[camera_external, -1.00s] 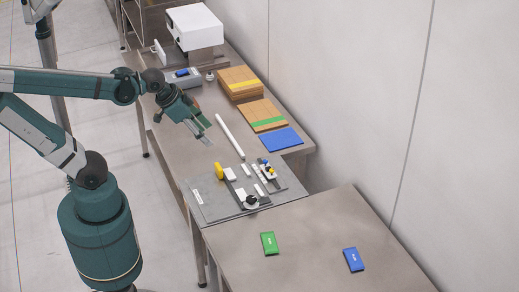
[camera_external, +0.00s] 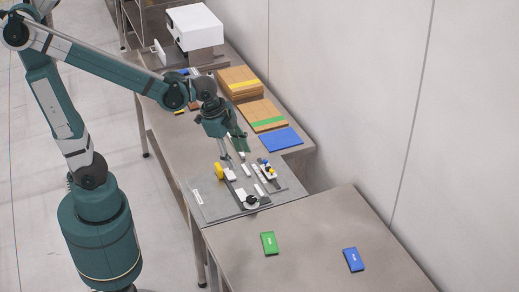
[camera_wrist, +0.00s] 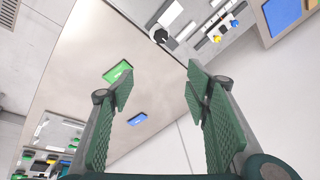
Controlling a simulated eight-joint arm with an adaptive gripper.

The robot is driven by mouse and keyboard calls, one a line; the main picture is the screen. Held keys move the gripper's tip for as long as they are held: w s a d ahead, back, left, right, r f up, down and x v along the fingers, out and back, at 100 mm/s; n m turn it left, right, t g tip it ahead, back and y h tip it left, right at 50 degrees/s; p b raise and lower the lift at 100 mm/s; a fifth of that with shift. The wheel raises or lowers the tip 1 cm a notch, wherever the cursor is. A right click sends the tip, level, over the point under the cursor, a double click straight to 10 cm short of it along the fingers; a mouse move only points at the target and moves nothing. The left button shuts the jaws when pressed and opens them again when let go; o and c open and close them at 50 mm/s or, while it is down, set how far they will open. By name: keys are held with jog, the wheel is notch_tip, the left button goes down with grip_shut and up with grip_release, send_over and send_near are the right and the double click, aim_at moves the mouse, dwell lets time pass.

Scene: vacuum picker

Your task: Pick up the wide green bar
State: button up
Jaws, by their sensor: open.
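The wide green bar (camera_external: 269,243) lies flat on the near metal table in the external view, left of a blue bar (camera_external: 353,259). In the wrist view the green bar (camera_wrist: 118,72) shows beyond the left finger, which is close to its lower right edge in the picture. The blue bar (camera_wrist: 137,119) appears below it. My gripper (camera_external: 230,156) is open and empty, pointing down above the far end of the grey fixture plate, apart from the green bar. Both padded fingers (camera_wrist: 160,80) are spread wide in the wrist view.
The grey fixture plate (camera_external: 207,206) carries a yellow knob, a black-and-white round part and small blocks. Brown board stacks (camera_external: 266,113), a blue sheet (camera_external: 280,139) and a white box machine (camera_external: 195,27) stand farther back. The near table (camera_external: 310,225) is clear around both bars.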

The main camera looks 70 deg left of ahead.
jog(key=w+d+f+m+g, duration=0.2)
jog(key=w+d+f+m, duration=0.3)
jog(key=d+f, duration=0.4)
jog(key=m+g+y, duration=0.1)
jog(key=m+g, duration=0.1)
jog(key=m, duration=0.4)
send_near(269, 239)
jog(key=shift+s+a, duration=0.1)
jog(key=shift+a, duration=0.05)
jog(key=shift+f, duration=0.2)
jog(key=shift+f, duration=0.1)
jog(key=shift+f, duration=1.2)
jog(key=shift+f, duration=0.1)
jog(key=shift+f+b, duration=0.55)
jog(key=shift+f, duration=2)
